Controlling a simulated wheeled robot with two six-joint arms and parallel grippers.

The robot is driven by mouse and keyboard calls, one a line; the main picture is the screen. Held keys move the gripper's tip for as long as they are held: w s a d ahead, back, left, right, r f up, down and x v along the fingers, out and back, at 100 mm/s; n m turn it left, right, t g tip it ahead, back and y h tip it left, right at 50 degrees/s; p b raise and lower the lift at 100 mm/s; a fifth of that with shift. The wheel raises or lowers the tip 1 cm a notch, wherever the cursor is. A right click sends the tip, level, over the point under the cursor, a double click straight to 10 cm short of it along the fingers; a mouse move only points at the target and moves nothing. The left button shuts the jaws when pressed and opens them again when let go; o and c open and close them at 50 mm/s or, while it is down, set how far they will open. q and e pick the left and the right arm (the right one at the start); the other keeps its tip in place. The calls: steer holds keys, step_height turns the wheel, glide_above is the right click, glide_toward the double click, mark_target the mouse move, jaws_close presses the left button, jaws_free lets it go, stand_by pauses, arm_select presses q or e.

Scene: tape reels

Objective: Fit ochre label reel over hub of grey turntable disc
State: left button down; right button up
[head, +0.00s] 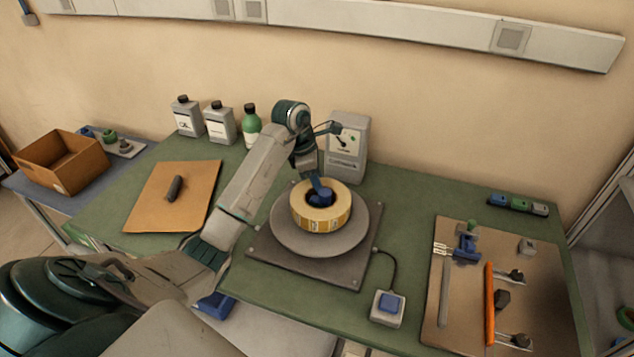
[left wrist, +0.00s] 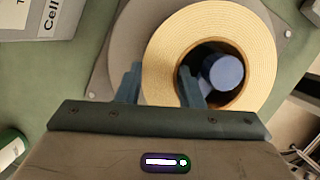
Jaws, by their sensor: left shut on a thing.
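The ochre label reel (head: 336,219) is a thick pale yellow ring with printed labels on its side, in the middle of the bench. It lies over the grey turntable disc (head: 285,235). I cannot tell whether the reel touches the disc. My right gripper is not in view.
A dark square base carries the disc. A blue button box (head: 389,306) is cabled to it. Bottles (head: 220,124) stand back left, a brown mat (head: 150,207) at left. A tool board (head: 545,290) fills the right.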

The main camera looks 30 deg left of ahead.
arm_select(q)
steer(key=shift+f, duration=0.55)
steer(key=shift+f+b, duration=0.3)
steer(key=c, duration=1.3)
jaws_free()
steer(key=shift+o, duration=0.2)
steer(key=shift+r+p, duration=0.5)
steer(key=b+v, duration=0.1)
steer(key=v, duration=0.4)
steer(key=shift+a+r, duration=0.15)
steer(key=p+v, duration=0.4)
steer(key=v, duration=0.2)
steer(key=shift+p, duration=0.35)
steer(key=shift+r, duration=0.1)
